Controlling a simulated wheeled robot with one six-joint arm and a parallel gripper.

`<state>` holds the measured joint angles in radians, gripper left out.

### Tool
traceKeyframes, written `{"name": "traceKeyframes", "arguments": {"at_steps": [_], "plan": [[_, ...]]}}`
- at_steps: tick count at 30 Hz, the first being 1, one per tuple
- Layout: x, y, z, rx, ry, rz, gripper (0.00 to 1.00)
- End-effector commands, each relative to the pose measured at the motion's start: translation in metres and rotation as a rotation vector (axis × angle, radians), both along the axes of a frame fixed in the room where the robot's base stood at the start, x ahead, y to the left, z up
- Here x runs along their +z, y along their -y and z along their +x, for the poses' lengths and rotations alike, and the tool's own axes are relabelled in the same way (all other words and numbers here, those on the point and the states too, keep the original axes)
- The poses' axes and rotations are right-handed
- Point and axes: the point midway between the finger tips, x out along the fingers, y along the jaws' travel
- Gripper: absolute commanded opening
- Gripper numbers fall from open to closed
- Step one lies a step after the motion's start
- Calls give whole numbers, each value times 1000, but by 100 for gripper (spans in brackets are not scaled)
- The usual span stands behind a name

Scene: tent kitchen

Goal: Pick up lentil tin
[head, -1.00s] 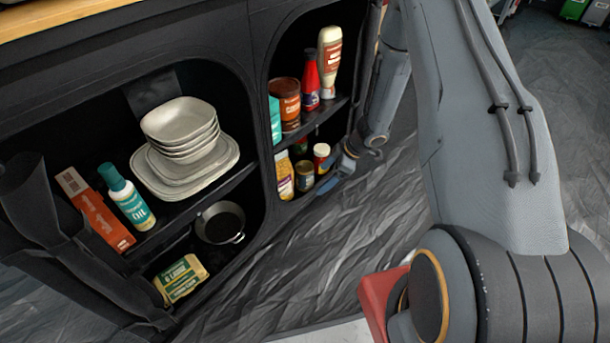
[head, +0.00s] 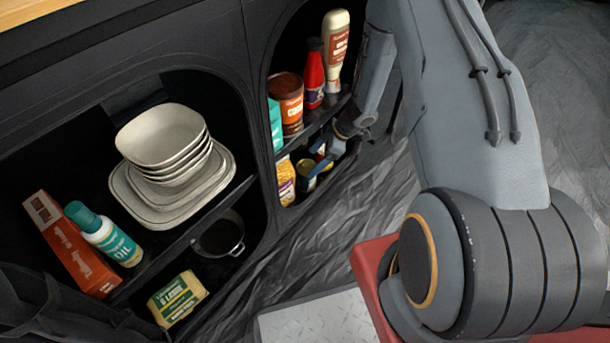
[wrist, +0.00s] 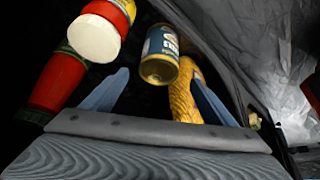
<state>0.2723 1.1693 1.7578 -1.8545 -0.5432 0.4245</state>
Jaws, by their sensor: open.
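The lentil tin, a small tin with a blue and gold label, stands on the lower shelf of the right compartment in the head view (head: 307,172), partly hidden by my gripper (head: 324,158). In the wrist view the tin (wrist: 160,65) appears ahead of my open gripper (wrist: 160,82), lined up between its two blue fingers. I cannot tell whether the fingertips reach past its near side. Nothing is held.
A yellow container (wrist: 183,100) stands close beside the tin, near the right finger. A white-capped red jar (wrist: 95,38) and a red bottle (wrist: 55,80) are on the left. A shelf above holds a brown tin (head: 287,103) and sauce bottles (head: 335,60).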

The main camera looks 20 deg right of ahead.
Motion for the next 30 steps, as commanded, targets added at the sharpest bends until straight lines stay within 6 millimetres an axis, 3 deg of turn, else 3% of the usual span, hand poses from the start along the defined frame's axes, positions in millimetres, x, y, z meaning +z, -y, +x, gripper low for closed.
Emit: {"name": "traceKeyframes", "arguments": {"at_steps": [15, 23, 30], "plan": [[-50, -26, 12, 4, 1, -1, 80], [-52, -28, 13, 2, 1, -1, 80], [-52, -28, 12, 2, 1, 0, 42]]}}
